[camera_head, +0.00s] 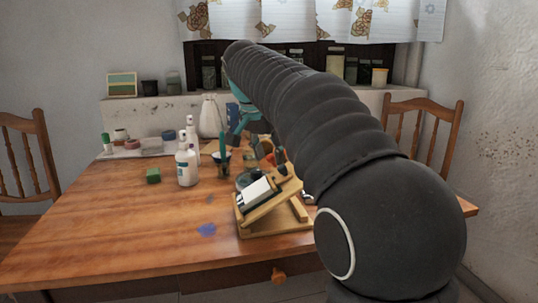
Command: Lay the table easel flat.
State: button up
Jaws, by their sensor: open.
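The table easel (291,219) is a small wooden frame near the front right of the table. Its board is propped up at a slant above its base, with a white sheet and a dark item on it. My gripper (238,130), with teal and blue parts, is above the table, behind and to the left of the easel and well apart from it. Its jaws are open and hold nothing that I can see. My dark arm hides the area to the right of and behind the easel.
White bottles (187,163), a green block (153,175) and several jars and brushes stand on the wooden table (100,225) left of and behind the easel. The table's front left is mostly clear, with a blue paint spot. Chairs (38,150) stand at both sides.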

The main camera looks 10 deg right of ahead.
grip_shut()
